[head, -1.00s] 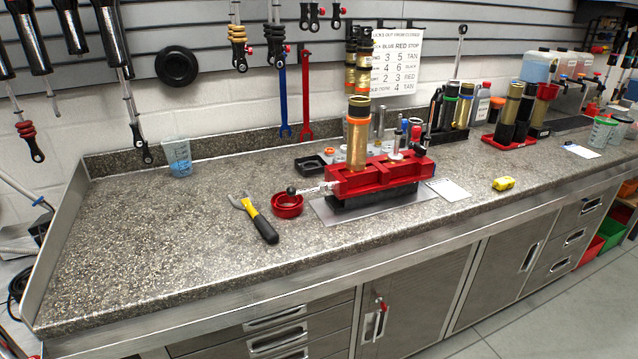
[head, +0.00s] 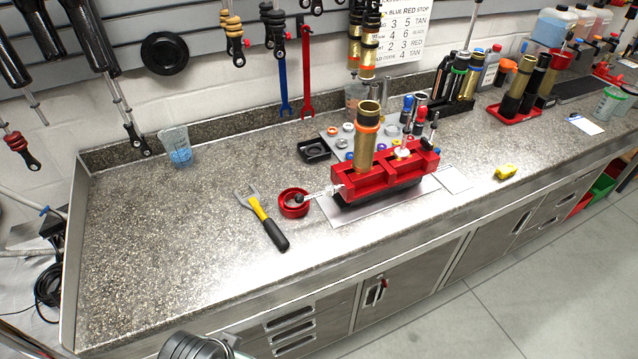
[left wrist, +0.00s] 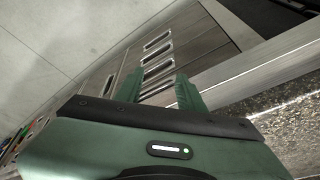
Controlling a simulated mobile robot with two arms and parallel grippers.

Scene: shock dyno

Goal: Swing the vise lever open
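The red vise (head: 375,183) sits on a flat plate (head: 340,216) on the bench in the head view. It holds an upright gold cylinder (head: 367,145) with an orange ring. The vise lever (head: 321,193) is a thin silver bar sticking out from the vise's left end, with a dark knob (head: 299,198) over a red ring-shaped dish (head: 288,208). My left gripper (left wrist: 160,92) shows two green fingers, apart and empty, in the left wrist view. Cabinet drawers show behind them, and it is away from the lever. My right gripper is not in view.
A yellow-and-black tool (head: 266,222) lies left of the red dish. A black tray (head: 314,150) and a grey parts mat (head: 345,131) lie behind the vise. A measuring cup (head: 177,148) stands at back left. The bench's left part is clear.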

